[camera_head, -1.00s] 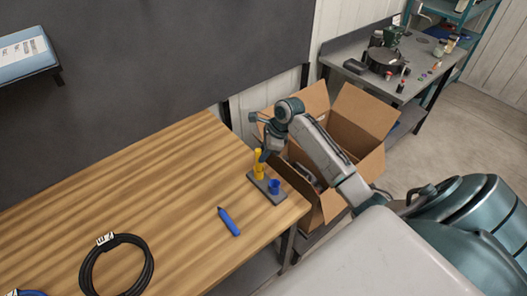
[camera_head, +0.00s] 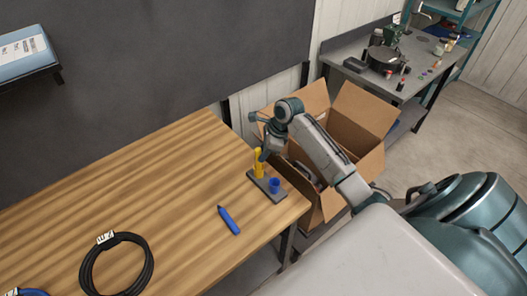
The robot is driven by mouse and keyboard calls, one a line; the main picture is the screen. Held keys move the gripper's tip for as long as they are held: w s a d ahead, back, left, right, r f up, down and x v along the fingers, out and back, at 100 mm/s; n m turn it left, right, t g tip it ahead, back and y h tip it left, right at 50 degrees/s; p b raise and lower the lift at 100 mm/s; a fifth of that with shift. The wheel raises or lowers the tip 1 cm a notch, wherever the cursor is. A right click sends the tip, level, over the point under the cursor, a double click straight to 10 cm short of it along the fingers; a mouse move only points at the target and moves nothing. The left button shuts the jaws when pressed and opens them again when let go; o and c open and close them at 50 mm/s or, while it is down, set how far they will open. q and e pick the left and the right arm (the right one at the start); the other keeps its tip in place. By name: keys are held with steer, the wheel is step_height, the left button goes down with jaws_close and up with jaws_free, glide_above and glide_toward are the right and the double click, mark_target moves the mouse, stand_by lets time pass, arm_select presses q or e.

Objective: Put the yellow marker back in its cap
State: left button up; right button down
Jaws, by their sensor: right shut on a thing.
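The yellow marker (camera_head: 259,157) stands upright over the dark cap holder (camera_head: 270,193) near the right end of the wooden table. Its lower end meets the yellow cap (camera_head: 260,173) there; I cannot tell how deep it sits. My right gripper (camera_head: 262,157) is shut on the marker from the right side, and its fingers hide part of it. A blue cap (camera_head: 274,185) stands in the holder to the right, with no marker in it. The blue marker (camera_head: 229,220) lies on the table in front of the holder. My left gripper is not in view.
A coiled black cable (camera_head: 117,265) lies at the table's front left. An open cardboard box (camera_head: 358,130) stands beyond the table's right edge, under my right arm. A grey bench (camera_head: 400,92) with small items is at the back right. The middle of the wooden table (camera_head: 150,190) is clear.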

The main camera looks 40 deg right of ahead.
steer(key=shift+f, duration=0.5)
stand_by(0.3)
steer(key=c, duration=1.2)
jaws_free()
steer(key=b+v, duration=0.3)
steer(key=v, duration=0.7)
steer(key=shift+r, duration=0.4)
